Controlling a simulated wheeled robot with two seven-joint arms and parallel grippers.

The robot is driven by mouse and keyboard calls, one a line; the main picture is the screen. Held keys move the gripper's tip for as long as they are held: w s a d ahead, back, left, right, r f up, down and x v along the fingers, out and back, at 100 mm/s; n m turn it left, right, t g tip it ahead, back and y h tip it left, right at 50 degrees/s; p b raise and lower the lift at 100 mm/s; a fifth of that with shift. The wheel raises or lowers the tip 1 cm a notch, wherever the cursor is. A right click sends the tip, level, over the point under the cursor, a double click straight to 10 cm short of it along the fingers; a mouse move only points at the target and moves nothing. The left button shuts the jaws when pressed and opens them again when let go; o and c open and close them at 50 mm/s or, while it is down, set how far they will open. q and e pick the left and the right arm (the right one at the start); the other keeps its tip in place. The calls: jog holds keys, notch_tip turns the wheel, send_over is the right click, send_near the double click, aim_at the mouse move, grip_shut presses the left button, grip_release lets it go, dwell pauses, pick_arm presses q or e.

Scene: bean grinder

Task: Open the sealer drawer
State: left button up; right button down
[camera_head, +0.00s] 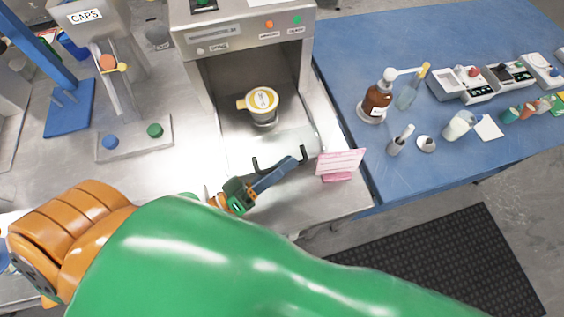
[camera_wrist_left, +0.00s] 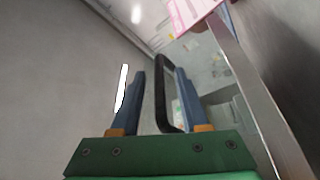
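The sealer (camera_head: 240,48) is the grey metal machine at the top middle of the head view. A cup with a yellow-and-white lid (camera_head: 262,101) sits in its open-fronted bay. A black handle (camera_head: 256,166) is at the front of the bay, partly hidden by my gripper; in the wrist view the black handle loop (camera_wrist_left: 162,95) stands between my blue fingers. My left gripper (camera_head: 291,163) is at the handle, fingers apart, the handle nearer the right finger in the wrist view. Whether it touches is unclear. My right gripper is out of view.
A pink sign (camera_head: 340,162) stands just right of my left gripper. A caps dispenser (camera_head: 92,18) is at the upper left. A blue table (camera_head: 345,50) at the right holds a brown bottle (camera_head: 377,97) and several small devices.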

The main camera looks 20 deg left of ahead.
pick_arm(q)
jog(key=b+v, duration=0.2)
jog(key=v, duration=0.5)
dwell(0.4)
